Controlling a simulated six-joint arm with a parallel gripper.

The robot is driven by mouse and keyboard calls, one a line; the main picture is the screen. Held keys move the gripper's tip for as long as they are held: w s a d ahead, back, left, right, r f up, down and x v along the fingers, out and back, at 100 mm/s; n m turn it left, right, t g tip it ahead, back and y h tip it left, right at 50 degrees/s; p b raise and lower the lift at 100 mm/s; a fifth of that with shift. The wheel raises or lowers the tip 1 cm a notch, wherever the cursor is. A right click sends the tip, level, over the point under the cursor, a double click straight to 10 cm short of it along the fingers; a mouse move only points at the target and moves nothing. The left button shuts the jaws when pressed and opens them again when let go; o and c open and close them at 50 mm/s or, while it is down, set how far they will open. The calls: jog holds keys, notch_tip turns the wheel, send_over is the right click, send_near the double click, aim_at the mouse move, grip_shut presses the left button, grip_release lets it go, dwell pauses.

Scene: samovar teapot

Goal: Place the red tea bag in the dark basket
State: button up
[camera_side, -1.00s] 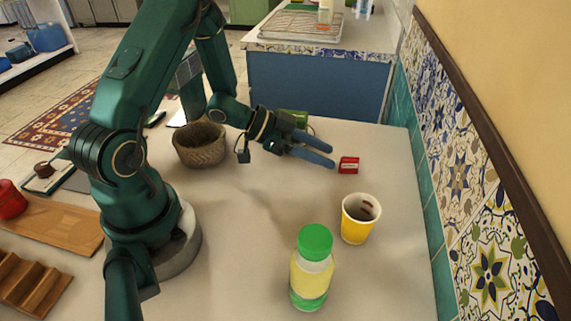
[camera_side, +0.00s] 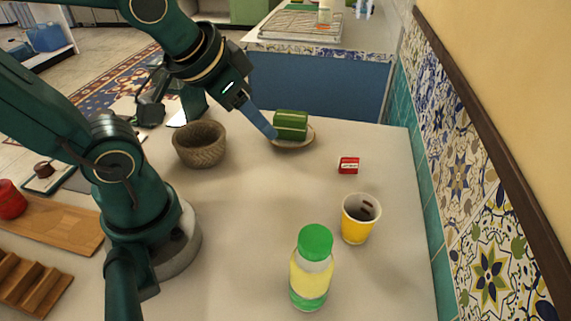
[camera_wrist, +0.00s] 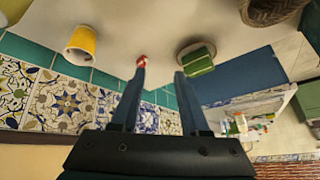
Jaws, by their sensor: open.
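The small red tea bag (camera_side: 348,165) lies on the table in the side view, right of the green item on its plate. In the wrist view the tea bag (camera_wrist: 142,59) shows at the tip of the left finger, partly covered by it. The woven basket (camera_side: 200,151) stands on the table left of my gripper. Part of the basket (camera_wrist: 268,9) shows at the top right of the wrist view. My gripper (camera_side: 270,132) is above the table between basket and plate, angled down, apart from the tea bag. Its blue fingers are open and empty (camera_wrist: 160,72).
A green block-like item (camera_side: 291,122) sits on a small plate (camera_side: 292,145) right beside my fingers. A yellow cup (camera_side: 355,228) and a green-capped bottle (camera_side: 312,275) stand at the front right. A tiled wall (camera_side: 470,170) bounds the right side. The middle table is clear.

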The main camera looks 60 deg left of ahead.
jog(key=shift+o, duration=0.9)
jog(key=shift+g+h, duration=0.3)
jog(key=shift+h, duration=0.3)
jog(key=s+d, duration=0.2)
jog(key=s, duration=0.1)
jog(key=shift+s+d, duration=0.15)
jog(key=shift+d, duration=0.1)
jog(key=o, duration=0.5)
jog(key=shift+s+d, duration=0.2)
jog(key=shift+s, duration=0.15)
jog(key=shift+c, duration=0.2)
